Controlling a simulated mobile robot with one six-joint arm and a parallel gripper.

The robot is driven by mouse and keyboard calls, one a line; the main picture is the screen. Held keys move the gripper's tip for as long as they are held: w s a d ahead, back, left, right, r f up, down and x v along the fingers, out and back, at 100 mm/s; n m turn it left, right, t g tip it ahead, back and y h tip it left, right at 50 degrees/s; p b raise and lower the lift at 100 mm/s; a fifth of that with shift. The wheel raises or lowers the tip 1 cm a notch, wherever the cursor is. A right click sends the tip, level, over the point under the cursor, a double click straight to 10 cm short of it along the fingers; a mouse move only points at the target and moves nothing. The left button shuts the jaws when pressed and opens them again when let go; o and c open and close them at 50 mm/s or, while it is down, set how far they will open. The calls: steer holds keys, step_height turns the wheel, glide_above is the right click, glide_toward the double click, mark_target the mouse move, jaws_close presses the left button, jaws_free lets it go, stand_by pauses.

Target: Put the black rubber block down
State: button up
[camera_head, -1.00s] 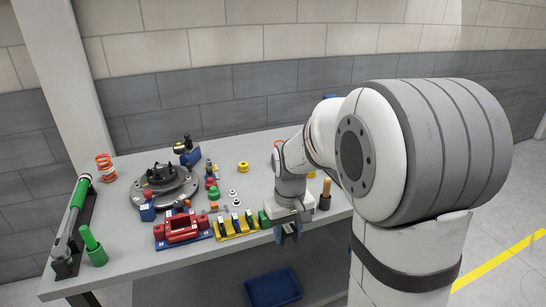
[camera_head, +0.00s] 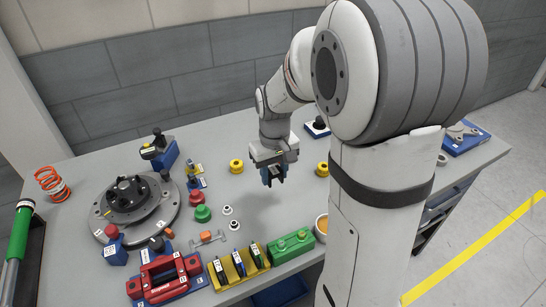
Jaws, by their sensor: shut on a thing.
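My gripper (camera_head: 273,176) points down above the open grey middle of the table (camera_head: 235,191), to the right of the small white and black round parts. It is shut on the black rubber block (camera_head: 273,180), a small dark shape between the fingers that is hard to tell from them. I cannot tell exactly how far the block is above the tabletop.
A round grey fixture (camera_head: 140,230) stands left. A red part (camera_head: 164,277), a yellow rack (camera_head: 222,272) and a green block (camera_head: 292,246) line the front edge.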

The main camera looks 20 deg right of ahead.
glide_above(274, 206)
step_height(274, 206, down, 6)
steer(key=shift+w+f, duration=0.1)
steer(key=shift+w, duration=0.05)
steer(key=shift+f, duration=1.7)
steer(key=shift+f, duration=0.1)
steer(key=shift+f, duration=0.15)
steer(key=o, duration=1)
